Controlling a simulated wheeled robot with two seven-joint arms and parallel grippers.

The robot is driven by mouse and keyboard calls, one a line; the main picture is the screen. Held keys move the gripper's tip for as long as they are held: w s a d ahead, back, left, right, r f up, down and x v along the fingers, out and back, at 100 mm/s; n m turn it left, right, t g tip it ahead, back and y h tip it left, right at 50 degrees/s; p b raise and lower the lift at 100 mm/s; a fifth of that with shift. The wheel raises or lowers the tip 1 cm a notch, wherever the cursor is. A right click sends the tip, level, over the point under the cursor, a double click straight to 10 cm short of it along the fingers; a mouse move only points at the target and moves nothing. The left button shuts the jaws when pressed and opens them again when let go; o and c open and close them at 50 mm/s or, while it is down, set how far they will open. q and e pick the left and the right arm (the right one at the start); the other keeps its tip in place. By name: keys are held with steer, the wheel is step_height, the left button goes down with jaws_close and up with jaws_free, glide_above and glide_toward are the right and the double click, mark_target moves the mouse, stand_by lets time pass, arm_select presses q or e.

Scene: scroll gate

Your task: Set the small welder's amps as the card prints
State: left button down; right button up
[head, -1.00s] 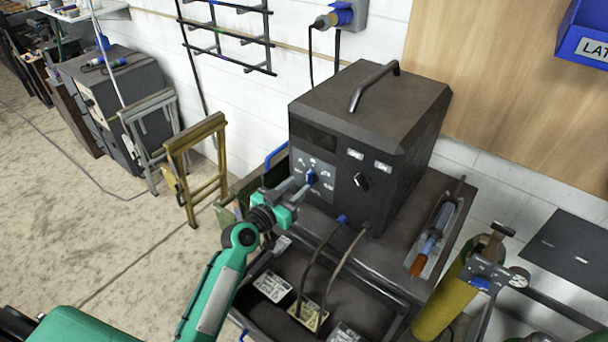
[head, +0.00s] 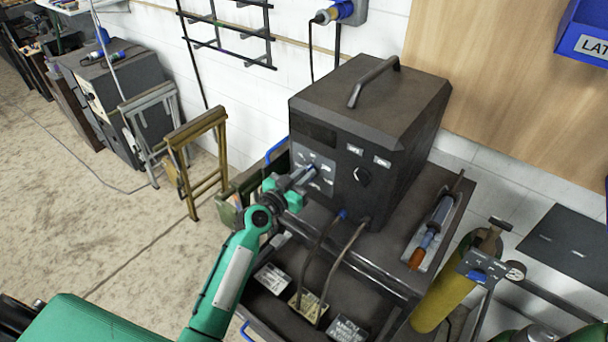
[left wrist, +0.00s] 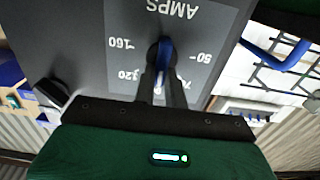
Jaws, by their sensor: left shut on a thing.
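The small welder (head: 400,120) is a dark box with a top handle, standing on a dark cart. Its grey amps panel (head: 325,160) carries a blue knob (head: 312,168). My left gripper (head: 306,174) is at the panel, shut on that knob. In the left wrist view the blue knob (left wrist: 165,50) sits between my two dark fingers (left wrist: 161,75). The dial shows upside down there, with AMPS and 160 legible and other numbers partly hidden by the fingers. My right gripper is not in view.
A black knob (head: 362,177) sits right of the panel. Two cables run from the welder's front down into the tray. A torch with an orange tip (head: 417,258) lies on the cart's right. A yellow cylinder (head: 440,300) stands beside it. Folded stands (head: 200,165) are at left.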

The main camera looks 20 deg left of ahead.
arm_select(q)
steer(key=shift+n, duration=0.3)
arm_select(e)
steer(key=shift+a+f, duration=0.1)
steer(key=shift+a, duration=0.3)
arm_select(q)
steer(key=shift+a+n, duration=0.15)
steer(key=shift+n, duration=0.85)
steer(key=shift+w+a+f+n+b, duration=0.1)
steer(key=shift+n, duration=1.05)
steer(key=shift+a+f+n+b, duration=0.1)
steer(key=shift+a+n, duration=0.05)
steer(key=shift+n, duration=1.05)
steer(key=shift+w+a+f+n+b, duration=0.1)
steer(key=shift+n, duration=1.05)
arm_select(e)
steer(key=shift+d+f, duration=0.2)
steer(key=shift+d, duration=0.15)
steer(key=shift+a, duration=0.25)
arm_select(q)
steer(key=c, duration=1.5)
jaws_free()
steer(key=shift+o, duration=0.2)
steer(key=shift+s, duration=0.1)
